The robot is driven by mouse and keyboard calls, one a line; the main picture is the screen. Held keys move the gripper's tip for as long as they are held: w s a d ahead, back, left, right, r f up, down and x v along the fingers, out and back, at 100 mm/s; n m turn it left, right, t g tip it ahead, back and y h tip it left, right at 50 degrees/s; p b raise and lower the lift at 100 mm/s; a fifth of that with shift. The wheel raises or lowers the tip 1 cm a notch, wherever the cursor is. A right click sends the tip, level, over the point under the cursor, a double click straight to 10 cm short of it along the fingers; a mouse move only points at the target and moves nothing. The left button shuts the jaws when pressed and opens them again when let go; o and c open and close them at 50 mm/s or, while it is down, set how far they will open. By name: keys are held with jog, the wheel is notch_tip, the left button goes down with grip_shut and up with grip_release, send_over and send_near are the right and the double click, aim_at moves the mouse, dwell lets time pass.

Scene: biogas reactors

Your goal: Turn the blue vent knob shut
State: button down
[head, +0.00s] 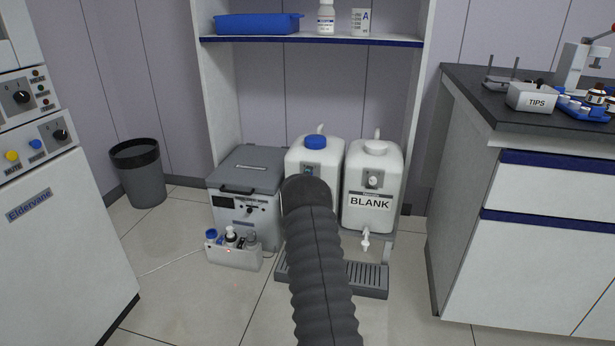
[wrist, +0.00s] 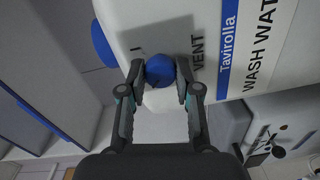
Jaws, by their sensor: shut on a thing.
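The blue vent knob (wrist: 159,68) is on the white container (wrist: 170,22) in the wrist view, beside the word VENT. This container has a blue "Tavirolla WASH WAT…" label and a blue cap (wrist: 104,43). My gripper (wrist: 161,82) is shut on the knob, one finger on each side of it. In the head view, the white container (head: 298,163) with its blue cap (head: 316,141) stands behind my dark sleeved arm. The arm hides the knob and most of the container's front there.
A white BLANK container (head: 369,215) with a tap stands close on the right. A grey drip tray (head: 373,278) lies below. A grey-lidded box (head: 249,170) and a small bottle caddy (head: 235,257) are on the left. A shelf (head: 315,40) runs above.

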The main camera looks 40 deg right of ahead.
jog(key=shift+r, duration=0.1)
jog(key=c, duration=0.8)
grip_release()
jog(key=v, duration=1.2)
